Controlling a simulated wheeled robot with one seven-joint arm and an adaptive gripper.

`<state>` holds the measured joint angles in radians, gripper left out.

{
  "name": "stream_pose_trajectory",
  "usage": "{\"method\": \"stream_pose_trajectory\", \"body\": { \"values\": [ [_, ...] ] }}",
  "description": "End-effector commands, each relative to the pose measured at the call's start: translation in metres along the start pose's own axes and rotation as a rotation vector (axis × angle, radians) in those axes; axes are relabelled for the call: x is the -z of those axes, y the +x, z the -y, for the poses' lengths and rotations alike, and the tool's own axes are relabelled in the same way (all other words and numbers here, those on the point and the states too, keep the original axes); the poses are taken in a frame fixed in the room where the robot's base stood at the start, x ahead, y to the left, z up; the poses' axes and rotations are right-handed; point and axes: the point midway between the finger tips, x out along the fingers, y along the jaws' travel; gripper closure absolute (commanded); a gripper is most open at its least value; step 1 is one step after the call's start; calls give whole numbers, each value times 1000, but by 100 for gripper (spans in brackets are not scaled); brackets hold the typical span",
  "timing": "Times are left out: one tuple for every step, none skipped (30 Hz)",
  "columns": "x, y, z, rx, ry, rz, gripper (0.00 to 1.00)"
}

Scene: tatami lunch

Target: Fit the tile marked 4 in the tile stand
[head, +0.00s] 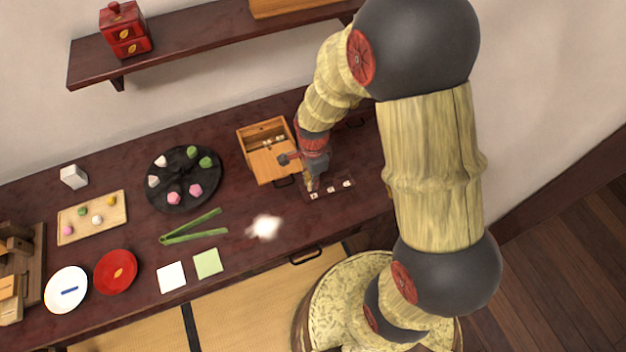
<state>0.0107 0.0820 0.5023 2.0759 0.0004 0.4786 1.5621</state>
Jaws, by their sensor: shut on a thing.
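My gripper (311,184) points down at the left end of the tile stand (339,187), a dark low strip near the front of the dark red table. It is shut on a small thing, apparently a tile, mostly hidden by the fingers. Its mark cannot be read from here. Small white tiles show in the stand, one at its right end (347,183) and one near its middle (331,189). A pale patch sits just beside the fingertips. I cannot tell whether the held tile touches the stand.
An open wooden box (270,165) with small pale pieces inside stands just left of my gripper. Further left are a black round tray (183,184) of sweets, green tongs (195,234) and a red plate (115,271). A shelf (210,40) hangs above the table.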

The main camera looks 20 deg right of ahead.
Motion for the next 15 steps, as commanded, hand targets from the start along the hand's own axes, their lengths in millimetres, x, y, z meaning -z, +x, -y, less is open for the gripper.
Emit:
{"method": "stream_pose_trajectory", "body": {
  "values": [
    [0,0,0,0,0,0,99],
    [0,0,0,0,0,0,99],
    [0,0,0,0,0,0,99],
    [0,0,0,0,0,0,99],
    [0,0,0,0,0,0,99],
    [0,0,0,0,0,0,99],
    [0,1,0,0,0,0,99],
    [0,1,0,0,0,0,99],
    [0,2,0,0,0,0,99],
    [0,2,0,0,0,0,99],
    [0,3,0,0,0,0,99],
    [0,3,0,0,0,0,99],
    [0,4,0,0,0,0,99],
    [0,4,0,0,0,0,99],
    [0,5,0,0,0,0,99]
  ]
}}
